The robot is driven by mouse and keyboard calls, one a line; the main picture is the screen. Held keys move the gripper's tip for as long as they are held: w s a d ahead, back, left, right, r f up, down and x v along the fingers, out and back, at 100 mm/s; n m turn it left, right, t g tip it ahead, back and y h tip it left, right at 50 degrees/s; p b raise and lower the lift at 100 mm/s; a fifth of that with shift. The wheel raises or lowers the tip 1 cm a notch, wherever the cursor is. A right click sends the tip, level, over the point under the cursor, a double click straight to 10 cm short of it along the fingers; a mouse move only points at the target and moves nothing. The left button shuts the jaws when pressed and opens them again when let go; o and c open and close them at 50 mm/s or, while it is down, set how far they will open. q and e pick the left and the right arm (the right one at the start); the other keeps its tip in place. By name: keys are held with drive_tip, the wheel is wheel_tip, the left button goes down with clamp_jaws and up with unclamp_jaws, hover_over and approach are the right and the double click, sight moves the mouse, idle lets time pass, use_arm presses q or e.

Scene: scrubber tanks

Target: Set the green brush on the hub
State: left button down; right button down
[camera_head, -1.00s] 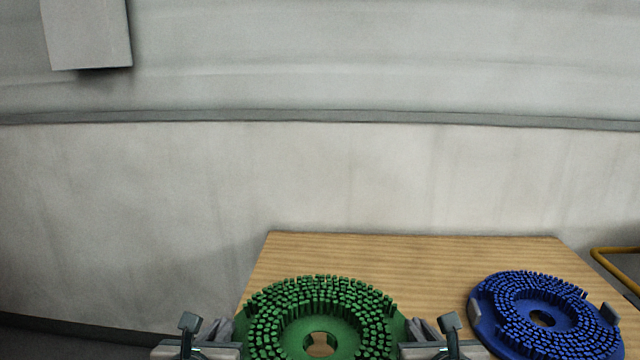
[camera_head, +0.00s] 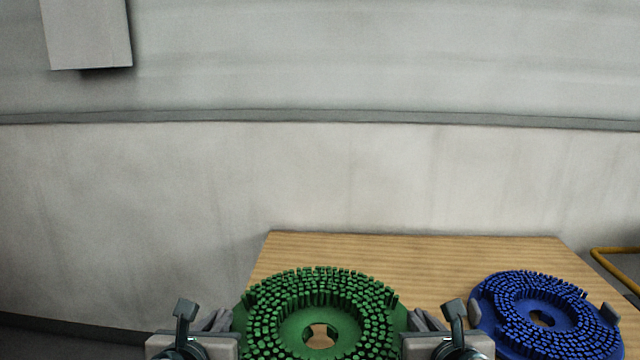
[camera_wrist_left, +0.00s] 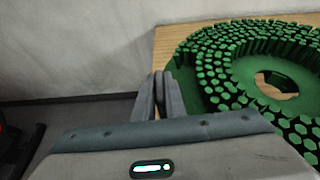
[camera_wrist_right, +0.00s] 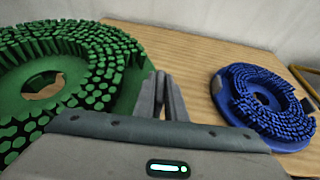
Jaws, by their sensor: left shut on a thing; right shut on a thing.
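The green brush (camera_head: 290,330) is a round disc with bristles facing up and a hole in its middle. It is at the bottom centre of the head view, in front of the wooden table top. My left gripper (camera_head: 222,322) is shut on its left edge, and my right gripper (camera_head: 420,322) is shut on its right edge. The brush also shows in the left wrist view (camera_wrist_left: 207,85), beside the left fingers (camera_wrist_left: 160,95), and in the right wrist view (camera_wrist_right: 105,80), beside the right fingers (camera_wrist_right: 164,95). The finger contacts are partly hidden. No hub is visible.
A blue brush (camera_head: 540,318) with two grey side grips lies bristles up on the right of the wooden table (camera_head: 400,250). A pale wall (camera_head: 320,180) stands behind. A yellow rail (camera_head: 615,255) is at the far right, and a grey box (camera_head: 88,35) is on the wall.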

use_arm(q)
drive_tip(key=shift+r, duration=0.2)
use_arm(e)
drive_tip(key=shift+r, duration=0.2)
